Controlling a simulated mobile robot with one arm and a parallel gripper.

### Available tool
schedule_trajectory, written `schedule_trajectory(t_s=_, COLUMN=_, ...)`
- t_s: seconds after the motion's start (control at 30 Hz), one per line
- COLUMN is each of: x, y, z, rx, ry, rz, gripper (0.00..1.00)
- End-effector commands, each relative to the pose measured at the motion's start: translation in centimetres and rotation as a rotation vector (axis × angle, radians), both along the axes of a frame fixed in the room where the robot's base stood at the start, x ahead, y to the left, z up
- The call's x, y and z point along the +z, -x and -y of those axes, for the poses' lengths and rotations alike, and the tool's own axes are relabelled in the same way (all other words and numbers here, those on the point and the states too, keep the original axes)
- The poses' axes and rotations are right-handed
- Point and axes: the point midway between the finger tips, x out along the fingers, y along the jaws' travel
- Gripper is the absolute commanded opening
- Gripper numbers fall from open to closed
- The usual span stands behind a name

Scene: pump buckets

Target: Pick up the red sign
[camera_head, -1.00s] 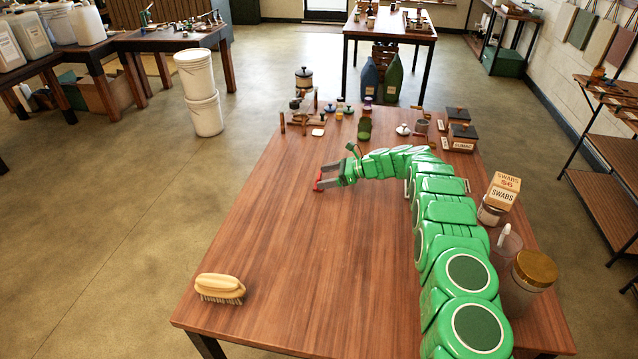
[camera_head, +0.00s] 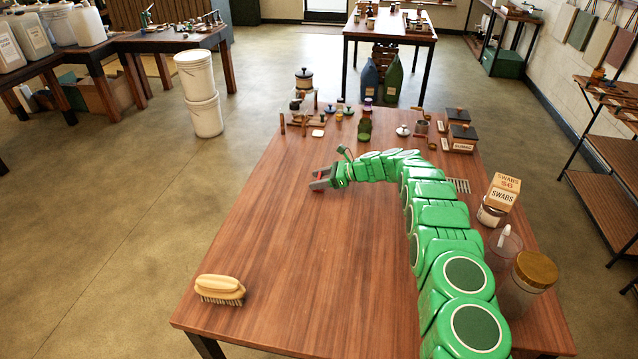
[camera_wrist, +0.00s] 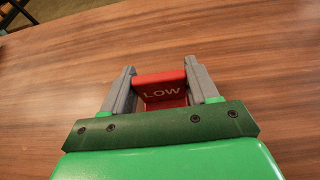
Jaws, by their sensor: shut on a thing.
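The red sign (camera_wrist: 162,92), with the white word "LOW" on it, sits between the two grey fingers of my gripper (camera_wrist: 160,88) in the wrist view. My gripper is shut on it, with a finger against each side. In the head view my gripper (camera_head: 320,178) is over the left middle part of the wooden table (camera_head: 300,250), and only a little red of the sign (camera_head: 319,183) shows there. I cannot tell whether the sign touches the table top.
A brush (camera_head: 220,288) lies at the table's front left. A swabs box (camera_head: 502,190) and a gold-lidded jar (camera_head: 533,280) stand along the right side. Jars, bottles and small boxes (camera_head: 460,140) line the back. The table's left and middle are clear.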

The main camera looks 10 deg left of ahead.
Motion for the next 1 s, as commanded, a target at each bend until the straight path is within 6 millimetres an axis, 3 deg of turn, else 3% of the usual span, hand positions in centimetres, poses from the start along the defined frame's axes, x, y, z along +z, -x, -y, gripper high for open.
schedule_trajectory(t_s=0.23, x=0.7, y=0.0, z=0.0, rx=0.0, ry=0.0, rz=0.0, gripper=0.3)
schedule_trajectory(t_s=0.43, x=3.0, y=0.0, z=0.0, rx=0.0, ry=0.0, rz=-0.001, gripper=0.3)
schedule_trajectory(t_s=1.0, x=7.6, y=3.5, z=1.3, rx=0.0, ry=0.0, rz=0.0, gripper=0.3)
